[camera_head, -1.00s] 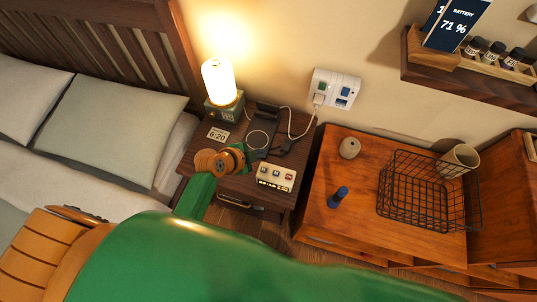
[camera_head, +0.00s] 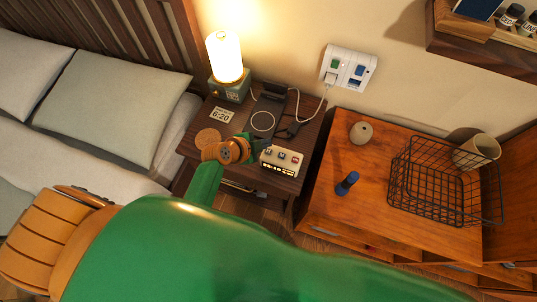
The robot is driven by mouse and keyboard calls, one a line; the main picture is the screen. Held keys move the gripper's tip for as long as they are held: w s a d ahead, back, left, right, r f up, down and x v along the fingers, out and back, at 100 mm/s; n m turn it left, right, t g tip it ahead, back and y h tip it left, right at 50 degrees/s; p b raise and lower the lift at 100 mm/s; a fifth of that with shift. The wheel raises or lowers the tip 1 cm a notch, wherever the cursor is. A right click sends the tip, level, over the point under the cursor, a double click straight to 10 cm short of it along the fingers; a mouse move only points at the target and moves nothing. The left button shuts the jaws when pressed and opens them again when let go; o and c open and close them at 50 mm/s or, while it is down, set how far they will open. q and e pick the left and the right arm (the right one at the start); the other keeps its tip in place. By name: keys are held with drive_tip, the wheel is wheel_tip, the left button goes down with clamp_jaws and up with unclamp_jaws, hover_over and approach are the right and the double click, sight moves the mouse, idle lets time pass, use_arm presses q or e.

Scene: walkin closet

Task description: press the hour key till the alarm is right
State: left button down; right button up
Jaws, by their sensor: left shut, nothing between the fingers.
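The alarm clock (camera_head: 282,160) is a small cream box near the front right of the nightstand. It has a row of small keys on its sloped top and a dark front display with lit digits too small to read surely. A card reading 6:20 (camera_head: 222,115) lies on the nightstand behind and left of it. My left gripper (camera_head: 257,147) is shut and empty, its dark fingers just left of the clock's keys. I cannot tell whether they touch it. My green left arm crosses the foreground. My right gripper is not in view.
The bed is left.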

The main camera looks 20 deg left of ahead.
use_arm(q)
drive_tip(key=shift+f+b, duration=0.4)
drive_tip(key=shift+f, duration=0.65)
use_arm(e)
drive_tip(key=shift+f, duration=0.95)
use_arm(q)
drive_tip(key=shift+f+b, duration=0.4)
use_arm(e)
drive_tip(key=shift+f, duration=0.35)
use_arm(q)
drive_tip(key=shift+f+b, duration=0.45)
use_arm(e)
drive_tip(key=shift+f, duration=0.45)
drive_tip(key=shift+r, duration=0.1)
use_arm(q)
drive_tip(key=shift+r+p, duration=0.85)
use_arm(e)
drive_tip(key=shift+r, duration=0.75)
use_arm(q)
drive_tip(key=shift+r, duration=0.1)
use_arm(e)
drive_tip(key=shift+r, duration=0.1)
use_arm(q)
wheel_tip(320, 180, up, 5)
drive_tip(key=p, duration=0.5)
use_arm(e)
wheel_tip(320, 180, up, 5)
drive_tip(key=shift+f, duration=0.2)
